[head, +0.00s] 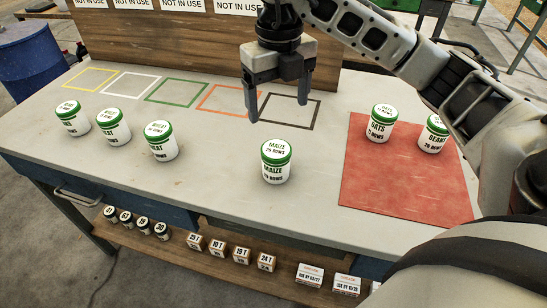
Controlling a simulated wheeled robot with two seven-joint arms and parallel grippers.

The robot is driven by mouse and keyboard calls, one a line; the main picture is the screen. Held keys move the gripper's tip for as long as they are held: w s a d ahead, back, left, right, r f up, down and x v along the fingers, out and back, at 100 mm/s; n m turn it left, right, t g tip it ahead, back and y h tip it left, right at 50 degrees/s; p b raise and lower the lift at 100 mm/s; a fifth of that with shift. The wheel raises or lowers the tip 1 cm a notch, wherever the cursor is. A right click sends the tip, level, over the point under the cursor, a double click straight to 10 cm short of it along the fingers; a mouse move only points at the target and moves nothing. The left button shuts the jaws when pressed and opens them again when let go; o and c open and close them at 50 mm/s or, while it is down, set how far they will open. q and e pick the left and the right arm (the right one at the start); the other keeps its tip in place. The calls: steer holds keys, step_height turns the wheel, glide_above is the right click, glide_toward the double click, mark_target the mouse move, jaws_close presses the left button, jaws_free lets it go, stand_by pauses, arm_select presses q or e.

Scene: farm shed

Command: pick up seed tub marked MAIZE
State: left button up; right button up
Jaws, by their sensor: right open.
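The seed tub marked MAIZE (276,169) stands upright on the workbench (215,185), near its front middle. It is white with a green-rimmed lid that also reads MAIZE. My right gripper (278,104) points down above the bench, behind and above the tub. Its two fingers are apart with nothing between them. It does not touch the tub. My left gripper does not show.
Three similar tubs (160,145) stand at the left. Tubs marked OATS (379,127) and BEANS (432,137) stand on a red mat (385,185). Coloured outlines (178,91) line the back. A lower shelf (180,240) holds jars and boxes. Bench around the MAIZE tub is clear.

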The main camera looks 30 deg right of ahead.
mark_target(276, 148)
step_height(276, 148, down, 8)
steer(key=shift+a+f+p, duration=0.1)
steer(key=shift+f+p, duration=0.15)
steer(key=shift+p, duration=0.1)
steer(key=shift+s+a+f+p, duration=0.1)
steer(key=shift+a+f+p, duration=0.1)
steer(key=shift+f, duration=0.7)
steer(key=shift+s+a+f+p, duration=0.1)
steer(key=shift+s+f+p, duration=0.05)
steer(key=shift+f, duration=0.7)
steer(key=shift+s+a+f+p, duration=0.1)
steer(key=shift+f+p, duration=0.1)
steer(key=shift+f, duration=0.7)
steer(key=c, duration=1.1)
